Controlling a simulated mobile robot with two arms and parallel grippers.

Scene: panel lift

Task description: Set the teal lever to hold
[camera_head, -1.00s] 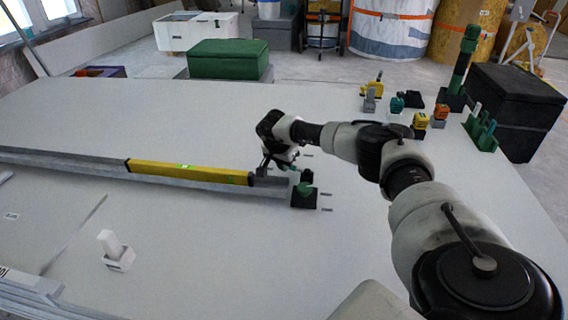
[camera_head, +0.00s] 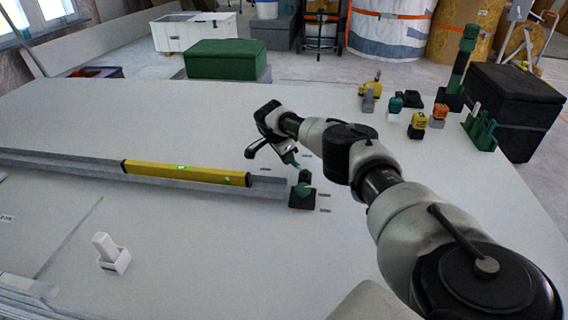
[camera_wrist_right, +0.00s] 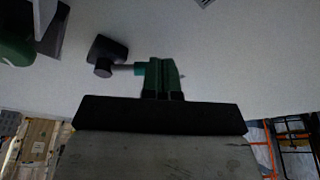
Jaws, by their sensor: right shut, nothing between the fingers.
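The teal-green lever piece (camera_head: 302,188) sits on a small black block at the right end of the grey rail, with a dark upright part behind it. My right gripper (camera_head: 290,160) is shut and empty, just behind and slightly left of the lever block, apart from it in the head view. In the right wrist view the closed green fingers (camera_wrist_right: 162,75) show at the middle. A dark block with a grey rod and a teal end (camera_wrist_right: 140,69) lies beside them; whether it touches them is unclear. My left gripper is not in view.
A yellow level (camera_head: 185,172) lies along the grey rail. A white block (camera_head: 112,256) stands at the front left. Small coloured pieces (camera_head: 418,124) and a green rack (camera_head: 480,130) stand at the far right. The table behind the rail is clear.

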